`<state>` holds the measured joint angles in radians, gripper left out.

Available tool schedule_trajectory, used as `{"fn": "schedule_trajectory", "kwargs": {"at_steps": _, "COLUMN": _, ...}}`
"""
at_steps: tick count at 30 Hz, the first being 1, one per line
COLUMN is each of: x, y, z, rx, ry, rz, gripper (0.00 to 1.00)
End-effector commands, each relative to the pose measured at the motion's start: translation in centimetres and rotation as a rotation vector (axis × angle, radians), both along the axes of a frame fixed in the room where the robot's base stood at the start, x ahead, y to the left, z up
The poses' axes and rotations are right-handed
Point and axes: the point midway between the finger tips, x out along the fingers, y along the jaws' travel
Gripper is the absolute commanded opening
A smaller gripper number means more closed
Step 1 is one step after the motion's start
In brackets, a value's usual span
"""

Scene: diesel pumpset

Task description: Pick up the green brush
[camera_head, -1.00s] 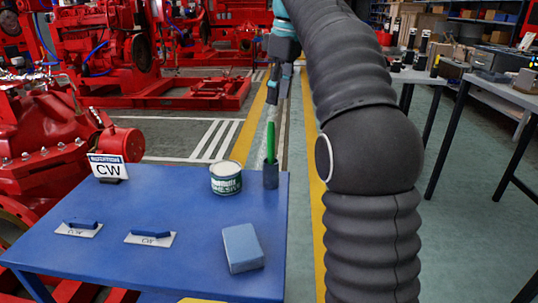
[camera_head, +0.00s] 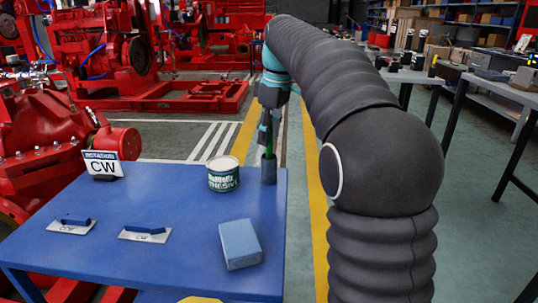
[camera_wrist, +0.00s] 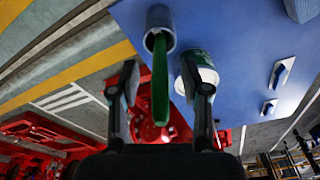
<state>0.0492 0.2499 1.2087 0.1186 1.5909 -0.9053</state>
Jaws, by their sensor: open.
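The green brush (camera_wrist: 160,80) stands upright in a grey-blue cup (camera_wrist: 160,17) at the far right corner of the blue table. In the wrist view its green handle reaches between the two fingers of my gripper (camera_wrist: 161,92). The fingers are open, one on each side of the handle, with a gap on both sides. In the head view my gripper (camera_head: 267,138) is over the cup (camera_head: 268,174) and covers most of the brush; only a bit of green shows. The brush's lower end is hidden inside the cup.
An adhesive tin (camera_head: 223,178) stands close to the cup's left on the blue table (camera_head: 160,195). A blue block (camera_head: 240,244), two small plates with blue handles (camera_head: 145,232) and a CW sign (camera_head: 103,164) are also on it. Red pump machinery (camera_head: 45,150) is at left.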

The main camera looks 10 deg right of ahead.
Motion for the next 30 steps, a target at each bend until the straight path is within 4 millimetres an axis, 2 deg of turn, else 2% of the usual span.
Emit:
{"fn": "schedule_trajectory", "kwargs": {"at_steps": 8, "x": 0.0, "y": 0.0, "z": -0.4, "rx": 0.0, "ry": 0.0, "rz": 0.0, "gripper": 0.47}}
{"fn": "schedule_trajectory", "kwargs": {"at_steps": 9, "x": 0.0, "y": 0.0, "z": -0.4, "rx": 0.0, "ry": 0.0, "rz": 0.0, "gripper": 0.44}}
{"fn": "schedule_trajectory", "kwargs": {"at_steps": 14, "x": 0.0, "y": 0.0, "z": -0.4, "rx": 0.0, "ry": 0.0, "rz": 0.0, "gripper": 0.04}}
{"fn": "schedule_trajectory", "kwargs": {"at_steps": 15, "x": 0.0, "y": 0.0, "z": -0.4, "rx": 0.0, "ry": 0.0, "rz": 0.0, "gripper": 0.0}}
{"fn": "schedule_trajectory", "kwargs": {"at_steps": 25, "x": 0.0, "y": 0.0, "z": -0.3, "rx": 0.0, "ry": 0.0, "rz": 0.0, "gripper": 0.0}}
{"fn": "schedule_trajectory", "kwargs": {"at_steps": 30, "x": 0.1, "y": 0.0, "z": 0.6, "rx": 0.0, "ry": -0.003, "rz": 0.0, "gripper": 0.0}}
